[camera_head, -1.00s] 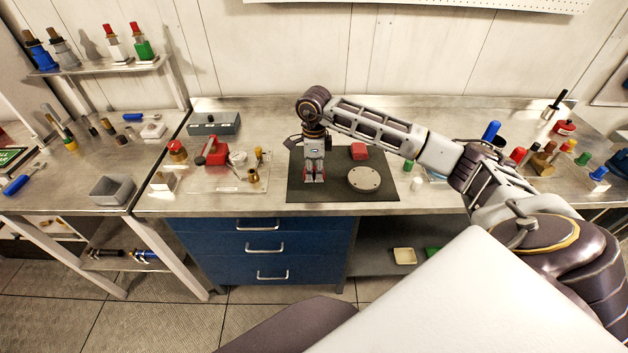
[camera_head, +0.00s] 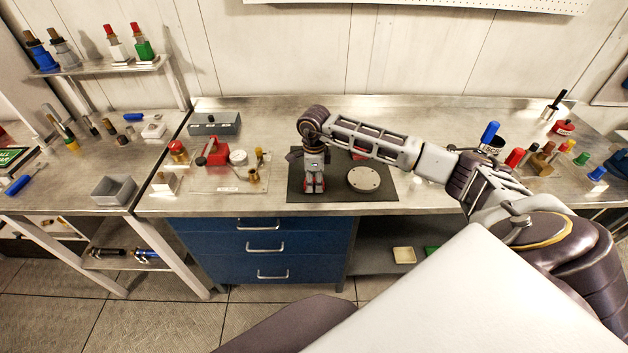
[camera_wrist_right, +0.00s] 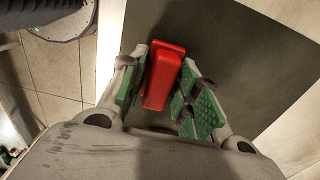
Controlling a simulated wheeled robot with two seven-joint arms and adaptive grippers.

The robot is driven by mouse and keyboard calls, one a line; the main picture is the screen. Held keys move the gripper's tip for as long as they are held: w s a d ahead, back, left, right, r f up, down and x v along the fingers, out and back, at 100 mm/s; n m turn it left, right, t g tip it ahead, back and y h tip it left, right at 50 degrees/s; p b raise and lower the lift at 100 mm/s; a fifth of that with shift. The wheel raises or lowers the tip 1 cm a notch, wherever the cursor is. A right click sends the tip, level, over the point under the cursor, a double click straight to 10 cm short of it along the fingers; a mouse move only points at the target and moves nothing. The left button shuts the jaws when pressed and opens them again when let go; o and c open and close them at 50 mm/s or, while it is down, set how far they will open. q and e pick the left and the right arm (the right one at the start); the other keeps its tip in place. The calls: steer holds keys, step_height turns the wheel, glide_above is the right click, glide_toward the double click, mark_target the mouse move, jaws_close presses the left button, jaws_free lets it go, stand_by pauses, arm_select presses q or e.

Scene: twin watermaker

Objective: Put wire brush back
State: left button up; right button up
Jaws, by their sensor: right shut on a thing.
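My right gripper (camera_head: 315,190) points down over the left part of the dark mat (camera_head: 340,196) on the bench. In the right wrist view its green-padded fingers (camera_wrist_right: 165,95) are on either side of a red block-like thing (camera_wrist_right: 163,78), and it is shut on it. In the head view only small red bits show at the fingertips. I cannot tell whether this red thing is part of the wire brush; no bristles show. A second red block (camera_head: 359,155) on the mat is partly hidden behind my right arm. My left gripper is not in view.
A round light plate (camera_head: 363,179) lies on the mat, right of the gripper. A clear tray (camera_head: 228,184) with small parts is to the left, a grey box (camera_head: 214,124) behind it. Several coloured-handled tools stand at the right. The bench's front edge is close.

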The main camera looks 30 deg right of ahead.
mark_target(314, 179)
steer(key=shift+f, duration=0.15)
steer(key=o, duration=1)
steer(key=shift+r, duration=0.4)
step_height(314, 179, up, 12)
steer(key=shift+f+b, duration=0.2)
steer(key=shift+b, duration=0.85)
steer(key=shift+a, duration=0.1)
